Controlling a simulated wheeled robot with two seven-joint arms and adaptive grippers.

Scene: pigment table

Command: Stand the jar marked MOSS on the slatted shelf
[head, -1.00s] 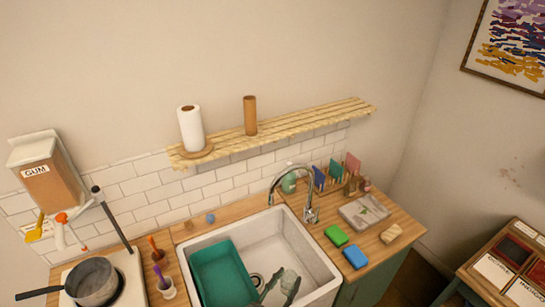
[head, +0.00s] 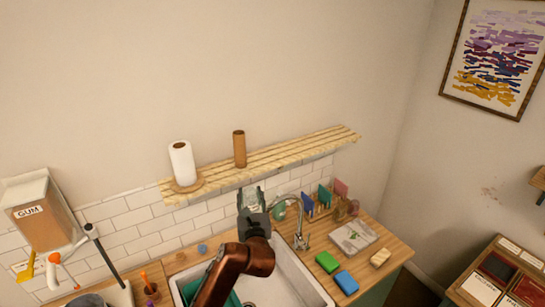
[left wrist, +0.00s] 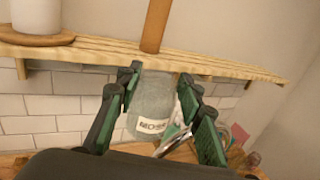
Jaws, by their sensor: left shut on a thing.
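The jar marked MOSS (left wrist: 150,100) is pale, greyish-green glass with a white label that shows in the left wrist view. My left gripper (head: 252,200) is shut on it, with a green-padded finger on each side in the left wrist view (left wrist: 158,112). In the head view the jar shows only in part at the fingertips. The slatted shelf (head: 290,152) is pale wood on the tiled wall. In both views the held jar appears just below and in front of the shelf's front edge. My right gripper is not in view.
A paper towel roll (head: 182,162) on a round base and a brown cardboard tube (head: 239,149) stand on the shelf's left half. The right half is bare. A curved tap (head: 301,215) rises close to my gripper, above the white sink (head: 300,280).

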